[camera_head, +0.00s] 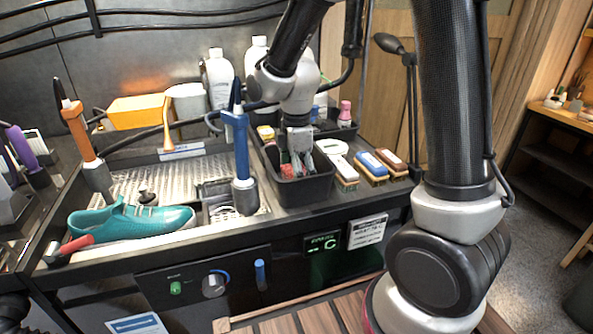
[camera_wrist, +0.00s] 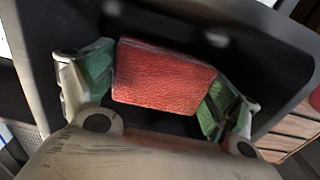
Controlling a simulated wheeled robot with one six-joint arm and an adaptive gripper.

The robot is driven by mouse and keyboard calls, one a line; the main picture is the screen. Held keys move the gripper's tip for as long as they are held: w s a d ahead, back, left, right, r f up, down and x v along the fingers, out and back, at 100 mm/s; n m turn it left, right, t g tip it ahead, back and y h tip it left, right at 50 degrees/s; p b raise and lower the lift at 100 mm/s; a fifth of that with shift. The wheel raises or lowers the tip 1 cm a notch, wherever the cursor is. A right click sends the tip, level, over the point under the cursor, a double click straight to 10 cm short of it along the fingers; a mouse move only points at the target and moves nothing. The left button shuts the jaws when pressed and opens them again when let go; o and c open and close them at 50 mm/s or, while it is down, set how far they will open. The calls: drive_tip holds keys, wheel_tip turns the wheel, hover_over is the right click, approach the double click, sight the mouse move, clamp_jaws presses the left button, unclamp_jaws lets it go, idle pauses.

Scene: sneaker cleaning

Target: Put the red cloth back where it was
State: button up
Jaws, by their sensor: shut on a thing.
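The red cloth (camera_wrist: 165,78) is a folded, textured block between the green-padded fingers of my gripper (camera_wrist: 160,92) in the wrist view. My gripper is shut on it. In the head view my gripper (camera_head: 298,163) points down into the black open bin (camera_head: 306,192) at the front right of the bench. A small red part of the cloth (camera_head: 286,171) shows at the bin's opening. The bin's dark walls surround the cloth in the wrist view. Whether the cloth touches the bin floor is hidden.
Several brushes (camera_head: 371,166) lie right of the bin. A blue-handled tool (camera_head: 241,150) stands upright close to its left. White bottles (camera_head: 218,75) and a pink-capped bottle (camera_head: 344,112) stand behind. A teal sneaker (camera_head: 130,220) lies at the left of the sink tray (camera_head: 150,180).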

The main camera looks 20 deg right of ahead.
drive_tip(key=shift+f, duration=0.65)
drive_tip(key=o, duration=0.9)
